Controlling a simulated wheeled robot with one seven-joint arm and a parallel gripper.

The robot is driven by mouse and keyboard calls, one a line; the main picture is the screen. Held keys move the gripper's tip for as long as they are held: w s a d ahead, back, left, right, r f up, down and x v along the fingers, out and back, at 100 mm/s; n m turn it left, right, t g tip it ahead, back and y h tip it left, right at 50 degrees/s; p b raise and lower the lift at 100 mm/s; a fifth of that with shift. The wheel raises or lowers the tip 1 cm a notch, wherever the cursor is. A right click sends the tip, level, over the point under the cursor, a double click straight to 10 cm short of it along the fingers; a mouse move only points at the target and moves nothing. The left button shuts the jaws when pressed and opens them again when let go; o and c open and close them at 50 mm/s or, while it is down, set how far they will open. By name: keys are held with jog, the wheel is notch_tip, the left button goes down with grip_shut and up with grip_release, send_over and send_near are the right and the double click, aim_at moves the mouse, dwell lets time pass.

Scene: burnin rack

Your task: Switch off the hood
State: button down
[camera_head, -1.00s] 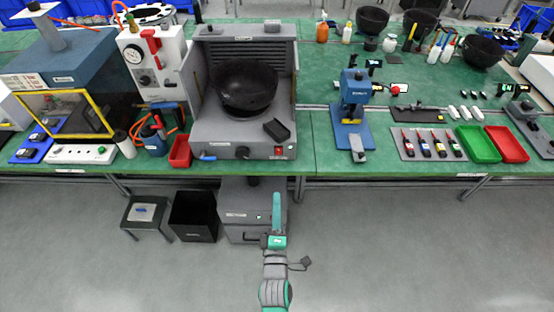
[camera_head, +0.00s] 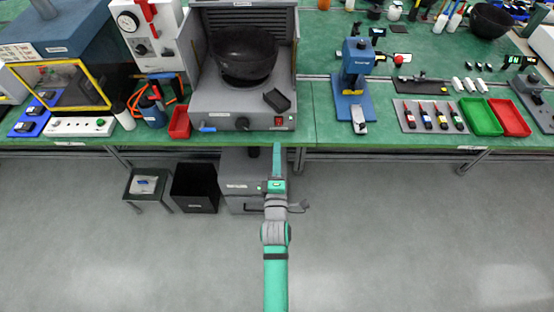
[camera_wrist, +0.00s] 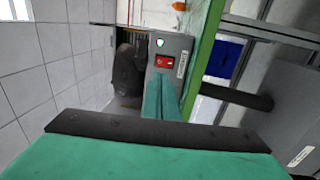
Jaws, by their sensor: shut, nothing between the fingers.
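The hood (camera_head: 222,105) is a grey open-fronted unit with a black bowl (camera_head: 245,52) inside, at the table's front edge left of centre. Its red switch (camera_head: 278,121) sits at the right end of the front panel, right of a dark knob (camera_head: 242,123). In the wrist view the red switch (camera_wrist: 165,62) shows just beyond my fingertips, beside a lit green indicator (camera_wrist: 160,43). My gripper (camera_head: 277,150) is shut and empty, in front of and a little below the switch. In the wrist view my green fingers (camera_wrist: 163,88) lie together; I cannot tell whether they touch the panel.
A red bin (camera_head: 180,122) stands left of the hood and a blue press (camera_head: 354,90) right of it. A grey cabinet (camera_head: 240,175) and a black bin (camera_head: 194,190) are below the table. The floor (camera_head: 420,230) to the right is clear.

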aim_at(278, 121)
jog(key=w, duration=0.5)
jog(key=w+r, duration=0.1)
jog(key=w, duration=0.2)
jog(key=shift+w, duration=0.2)
jog(key=shift+d, duration=0.1)
